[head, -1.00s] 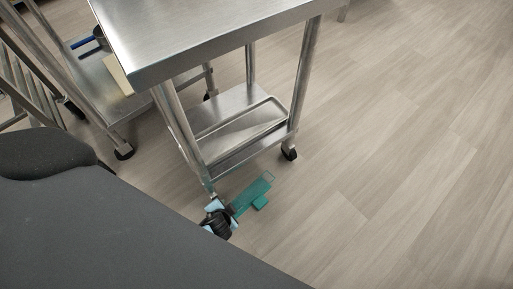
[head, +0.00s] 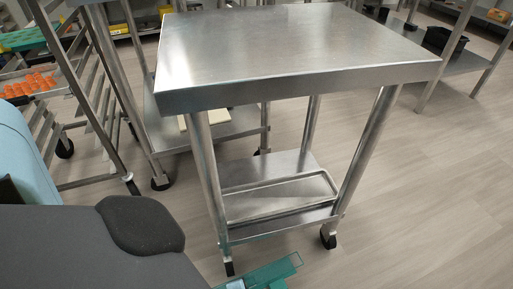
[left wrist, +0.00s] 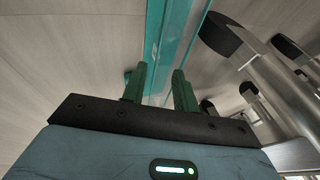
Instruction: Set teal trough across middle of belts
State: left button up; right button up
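The teal trough (head: 272,273) shows at the bottom edge of the head view, low beside the front left leg of a steel table. In the left wrist view the trough (left wrist: 172,45) runs up from between the two green fingers to the top edge. My left gripper (left wrist: 158,88) looks shut on it; the exact contact is hard to see. In the head view only a sliver of that gripper shows at the bottom edge. My right gripper is out of view. No belts are recognisable in these views.
A steel table (head: 290,60) with a bare top stands ahead; a shallow tray (head: 280,197) lies on its lower shelf. Its caster (head: 328,236) is near the trough. A rack with orange pieces (head: 30,84) stands left. Open floor (head: 430,200) lies to the right.

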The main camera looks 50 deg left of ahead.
aim_at(249, 287)
pick_arm(q)
jog(key=b+x, duration=0.4)
jog(key=x, duration=0.1)
jog(key=shift+f, duration=0.1)
jog(key=shift+w, duration=0.1)
jog(key=shift+c, duration=0.4)
grip_shut()
